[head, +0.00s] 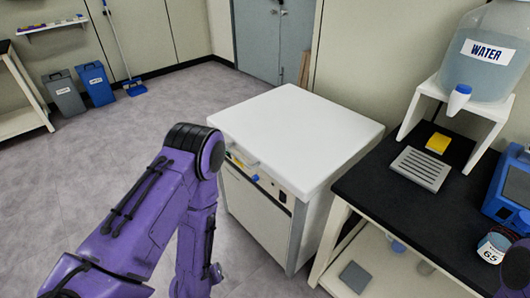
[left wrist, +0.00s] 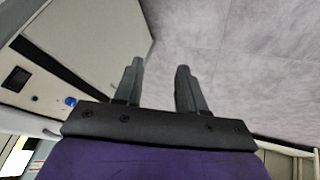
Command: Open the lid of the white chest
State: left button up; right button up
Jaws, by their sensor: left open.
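The white chest (head: 255,210) stands on the floor in the middle of the head view, its flat white lid (head: 295,135) shut on top. In the left wrist view the chest front (left wrist: 85,40) lies at the upper left, with a dark display and the blue knob (left wrist: 70,101). My left gripper (left wrist: 156,82) is open and empty, its fingers beside the chest front and over grey floor. Its fingers are hidden in the head view. My right gripper is not in view.
A black-topped bench (head: 385,185) stands close to the chest's right side, holding a water tank (head: 480,75) on a white stand, a grey rack (head: 420,168) and a blue device (head: 512,190). Bins (head: 95,83) stand at the far left wall. Floor left of the chest is clear.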

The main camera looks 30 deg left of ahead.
pick_arm(q)
jog(key=w+a+r+n+t+b, duration=0.1)
jog(key=w+a+r+n+t, duration=0.15)
jog(key=w, duration=0.85)
jog(key=n+t+h+b, duration=0.2)
jog(key=n+t, duration=0.3)
jog(key=t, duration=0.3)
send_near(238, 156)
jog(key=shift+g, duration=0.25)
jog(key=w, duration=0.3)
jog(key=w+f, duration=0.1)
jog(key=w, duration=0.2)
jog(key=w+f, duration=0.1)
jog(key=w, duration=0.3)
jog(key=shift+a, duration=0.25)
grip_shut()
